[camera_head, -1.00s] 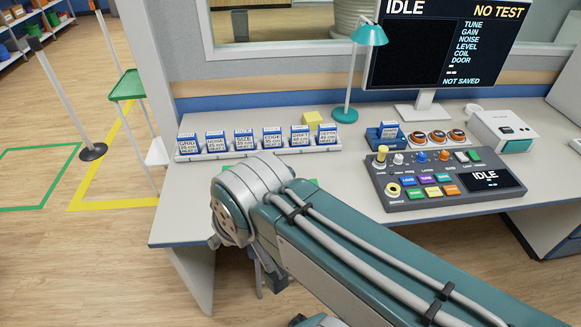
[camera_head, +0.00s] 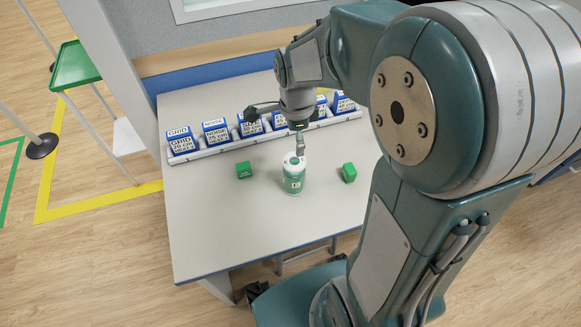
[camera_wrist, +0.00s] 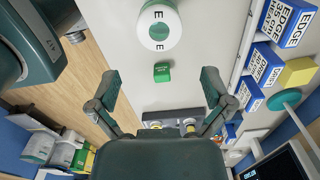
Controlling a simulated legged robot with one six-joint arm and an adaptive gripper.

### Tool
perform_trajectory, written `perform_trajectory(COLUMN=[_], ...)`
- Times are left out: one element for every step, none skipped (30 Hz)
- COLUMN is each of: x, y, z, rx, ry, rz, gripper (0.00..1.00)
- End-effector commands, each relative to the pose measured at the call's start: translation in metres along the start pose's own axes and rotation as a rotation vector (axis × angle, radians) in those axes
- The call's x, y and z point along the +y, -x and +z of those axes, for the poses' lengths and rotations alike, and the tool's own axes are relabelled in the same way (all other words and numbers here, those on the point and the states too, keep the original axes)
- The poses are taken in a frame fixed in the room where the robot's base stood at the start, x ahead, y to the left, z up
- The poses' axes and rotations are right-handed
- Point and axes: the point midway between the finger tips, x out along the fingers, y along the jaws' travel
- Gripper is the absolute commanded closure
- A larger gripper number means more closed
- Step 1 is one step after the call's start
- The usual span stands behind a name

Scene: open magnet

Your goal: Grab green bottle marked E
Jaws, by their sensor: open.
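The green and white bottle marked E (camera_head: 293,182) stands upright on the desk between two green blocks. From above in the wrist view, its round white cap with E letters (camera_wrist: 158,28) shows at the top edge, beyond the fingertips. My gripper (camera_head: 300,143) is above and behind the bottle in the head view, partly hidden by its own wrist.
Green blocks (camera_head: 244,170) (camera_head: 348,173) lie on either side of the bottle. A rack of blue and white labelled boxes (camera_head: 215,132) runs along the back of the desk. The desk front (camera_head: 230,230) is clear. A green-topped stand (camera_head: 78,66) is at the left.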

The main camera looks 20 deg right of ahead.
Motion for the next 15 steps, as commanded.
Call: perform_trajectory(x=[-0.001, -0.001, -0.001, -0.001, -0.001, -0.001, 0.0, -0.001, -0.001, -0.001, -0.001, -0.001, -0.001, -0.001, -0.001], y=[-0.004, -0.007, -0.012, -0.016, -0.021, -0.029, -0.034, -0.039, -0.045, -0.049, -0.052, -0.055, -0.057, -0.059, -0.061], z=[0.0, -0.001, -0.001, 0.0, 0.0, 0.0, 0.001, 0.001, 0.002, 0.003, 0.003, 0.003, 0.003, 0.003, 0.003], rx=[0.0, 0.0, 0.001, 0.001, 0.001, 0.001, 0.002, 0.002, 0.003, 0.003, 0.004, 0.004, 0.003, 0.003, 0.003], ry=[-0.017, -0.022, -0.025, -0.025, -0.025, -0.024, -0.023, -0.023, -0.022, -0.022, -0.022, -0.021, -0.021, -0.021, -0.021], rz=[0.006, 0.008, 0.01, 0.01, 0.011, 0.011, 0.011, 0.01, 0.011, 0.009, 0.009, 0.008, 0.007, 0.006, 0.007], gripper=[0.0, 0.0, 0.0, 0.0, 0.0, 0.0, 0.0, 0.0, 0.0, 0.0, 0.0, 0.0, 0.0, 0.0, 0.0])
